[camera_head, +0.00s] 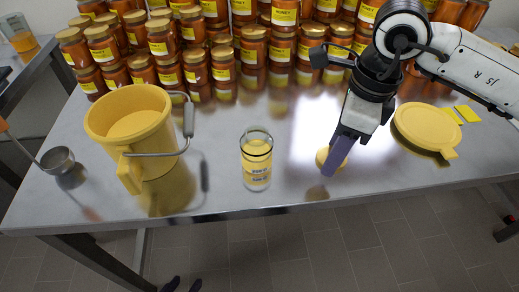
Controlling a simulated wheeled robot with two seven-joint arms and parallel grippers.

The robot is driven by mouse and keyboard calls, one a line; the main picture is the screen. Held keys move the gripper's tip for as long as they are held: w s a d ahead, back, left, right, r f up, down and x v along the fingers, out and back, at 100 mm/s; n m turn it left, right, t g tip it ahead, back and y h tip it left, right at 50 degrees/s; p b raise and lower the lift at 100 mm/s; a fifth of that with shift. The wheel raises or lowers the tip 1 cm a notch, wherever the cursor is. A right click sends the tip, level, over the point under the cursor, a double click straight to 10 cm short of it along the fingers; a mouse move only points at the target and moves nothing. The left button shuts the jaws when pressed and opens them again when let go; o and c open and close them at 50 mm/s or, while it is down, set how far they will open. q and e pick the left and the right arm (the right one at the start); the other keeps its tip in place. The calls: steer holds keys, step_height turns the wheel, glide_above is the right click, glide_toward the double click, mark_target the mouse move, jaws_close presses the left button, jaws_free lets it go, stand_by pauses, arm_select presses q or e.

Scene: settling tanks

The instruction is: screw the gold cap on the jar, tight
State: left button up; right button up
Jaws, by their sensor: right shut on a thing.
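The open glass jar (256,161) stands upright near the front edge of the metal table, left of my right gripper. Its rim is bare and yellow shows in it. My right gripper (335,156) points down at the table, to the right of the jar and apart from it. It is shut on the gold cap (322,157), which is partly hidden behind the fingers. I cannot tell whether the cap still touches the table. My left gripper is not in view.
A yellow bucket (112,123) with a handle stands left of the jar. A ladle (57,160) lies at the far left. Many filled jars (225,45) are stacked at the back. A yellow lid (427,125) and yellow labels (467,114) lie at right. Table between jar and gripper is clear.

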steer(key=n, duration=0.2)
steer(key=s+n, duration=0.1)
steer(key=n, duration=0.2)
steer(key=s+d+f+n+g, duration=0.1)
steer(key=n, duration=0.2)
steer(key=shift+d, duration=0.1)
steer(key=n, duration=0.3)
steer(key=s+n, duration=0.1)
steer(key=n, duration=0.1)
steer(key=shift+d+f, duration=0.2)
steer(key=shift+d, duration=0.1)
steer(key=n, duration=0.1)
steer(key=s+n, duration=0.1)
steer(key=n, duration=0.3)
steer(key=shift+s+d+f+g+h, duration=0.2)
steer(key=shift+d+f+g+h, duration=0.1)
steer(key=shift+d+g, duration=0.1)
steer(key=n, duration=0.1)
steer(key=s+n, duration=0.1)
steer(key=n, duration=0.3)
steer(key=shift+s+d+f+h, duration=0.15)
steer(key=shift+d+f+h, duration=0.05)
steer(key=shift+d+h, duration=0.1)
